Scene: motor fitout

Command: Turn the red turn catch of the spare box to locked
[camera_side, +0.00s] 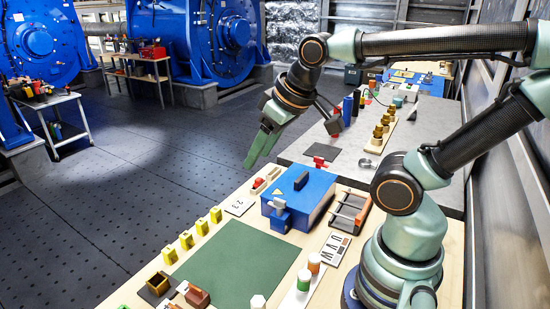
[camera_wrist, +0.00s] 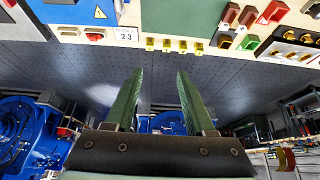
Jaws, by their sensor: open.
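A blue box (camera_side: 303,190) with a black handle stands on the wooden bench, with a small blue-grey fitting on its front. Its edge shows at the top left of the wrist view (camera_wrist: 72,14), with a warning triangle. A small red knob (camera_side: 258,183) sits on a pale strip beside the box; it also shows in the wrist view (camera_wrist: 95,36). I cannot tell whether this is the turn catch, or which box is the spare box. My gripper (camera_side: 256,160) is open and empty, raised above and apart from the box. Its two green fingers show in the wrist view (camera_wrist: 160,76).
A green mat (camera_side: 238,262) lies mid-bench, with several yellow blocks (camera_side: 186,239) along its far edge. A card marked 23 (camera_side: 239,206) lies near the blue box. Orange and green capped posts (camera_side: 304,280) stand at the front. A grey table (camera_side: 345,150) adjoins behind.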

